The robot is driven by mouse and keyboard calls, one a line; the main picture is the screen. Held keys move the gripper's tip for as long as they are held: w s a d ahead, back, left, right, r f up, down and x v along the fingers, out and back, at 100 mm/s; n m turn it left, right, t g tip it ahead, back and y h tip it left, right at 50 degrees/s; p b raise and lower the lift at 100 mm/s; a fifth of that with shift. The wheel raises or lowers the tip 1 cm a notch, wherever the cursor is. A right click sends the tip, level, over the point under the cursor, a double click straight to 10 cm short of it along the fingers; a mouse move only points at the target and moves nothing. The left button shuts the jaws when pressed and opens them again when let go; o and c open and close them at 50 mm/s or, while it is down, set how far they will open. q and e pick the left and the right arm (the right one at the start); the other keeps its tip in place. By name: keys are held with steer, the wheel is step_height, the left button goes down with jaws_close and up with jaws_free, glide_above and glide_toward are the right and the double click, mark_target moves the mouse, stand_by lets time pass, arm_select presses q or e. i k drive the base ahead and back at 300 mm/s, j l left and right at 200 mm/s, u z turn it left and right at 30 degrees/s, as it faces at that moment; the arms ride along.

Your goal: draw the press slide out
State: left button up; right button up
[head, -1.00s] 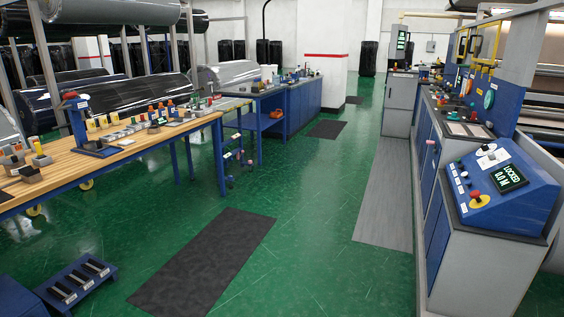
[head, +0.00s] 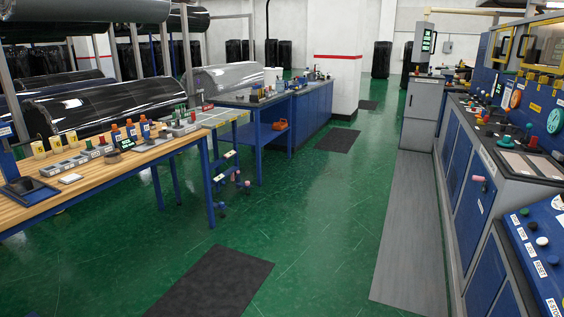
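A blue bench press (head: 24,187) stands on the wooden-topped bench (head: 120,172) at the left edge. Only its base and part of its upright show; its top is cut off by the picture edge. I cannot make out a separate slide on it. Neither of my grippers is in view.
A dark mat (head: 215,282) lies on the green floor ahead, and a grey mat (head: 410,235) runs along the cabinets at right. A blue button console (head: 540,250) juts in at bottom right. A blue bench (head: 300,115) stands farther back. The middle aisle is clear.

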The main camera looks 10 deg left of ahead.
mark_target(22, 186)
steer(key=i, duration=0.95)
steer(key=i+u, duration=0.1)
steer(key=i, duration=0.8)
steer(key=i+l+u, duration=0.1)
steer(key=i+u, duration=0.35)
steer(key=i+l+u, duration=0.25)
steer(key=u, duration=0.15)
steer(key=i+l+u, duration=0.7)
steer(key=l+u, duration=0.2)
steer(key=i+l+u, duration=0.2)
steer(key=l, duration=0.15)
steer(key=l+u, duration=0.2)
steer(key=l, duration=0.2)
steer(key=i+l+u, duration=0.2)
steer(key=l, duration=0.2)
